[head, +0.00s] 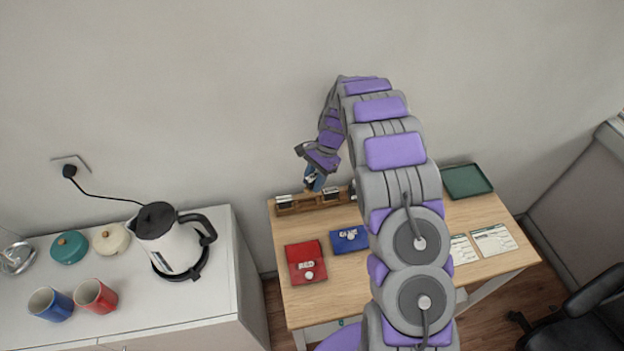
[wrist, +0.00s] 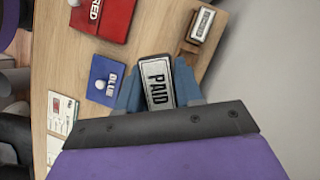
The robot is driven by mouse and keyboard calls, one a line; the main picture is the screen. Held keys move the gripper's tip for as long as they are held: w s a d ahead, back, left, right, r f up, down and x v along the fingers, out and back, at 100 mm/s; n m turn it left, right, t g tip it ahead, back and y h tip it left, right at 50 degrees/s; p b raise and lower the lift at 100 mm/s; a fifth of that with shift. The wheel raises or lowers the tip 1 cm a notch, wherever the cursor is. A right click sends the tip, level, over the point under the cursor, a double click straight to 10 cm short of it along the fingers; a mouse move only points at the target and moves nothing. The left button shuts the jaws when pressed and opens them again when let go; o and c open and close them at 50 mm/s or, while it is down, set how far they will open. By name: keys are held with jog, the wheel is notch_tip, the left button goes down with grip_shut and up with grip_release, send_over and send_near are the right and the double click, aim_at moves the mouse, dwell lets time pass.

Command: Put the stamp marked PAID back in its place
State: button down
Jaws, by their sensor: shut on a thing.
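My gripper (head: 313,181) is above the wooden stamp rack (head: 297,207) at the back of the desk. In the wrist view, its blue fingers (wrist: 158,92) are shut on the PAID stamp (wrist: 157,80), whose pale label faces the camera. I cannot clearly make out the stamp in the head view. The rack also shows in the wrist view (wrist: 188,48), beside the held stamp, with another labelled stamp (wrist: 203,24) at its visible end. The head view shows pale labels on the rack. Whether the held stamp touches the rack I cannot tell.
A red pouch (head: 305,261) and a blue pouch (head: 349,240) lie in front of the rack. Printed cards (head: 493,240) and a green tray (head: 466,181) are on the right. A kettle (head: 171,243) and mugs (head: 96,297) stand on the left cabinet.

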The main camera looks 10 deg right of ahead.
jog(key=w+a+f+m+t+b, duration=0.1)
jog(key=w+f+m+t, duration=0.1)
jog(key=f+m, duration=0.3)
jog(key=shift+w+a+f+m+y, duration=0.35)
jog(key=shift+w+f, duration=0.45)
jog(key=shift+f, duration=0.4)
dwell(0.8)
jog(key=shift+a+p, duration=0.1)
jog(key=shift+p, duration=0.25)
jog(key=shift+d+p, duration=0.25)
jog(key=shift+p, duration=0.15)
dwell(0.9)
jog(key=shift+f, duration=0.15)
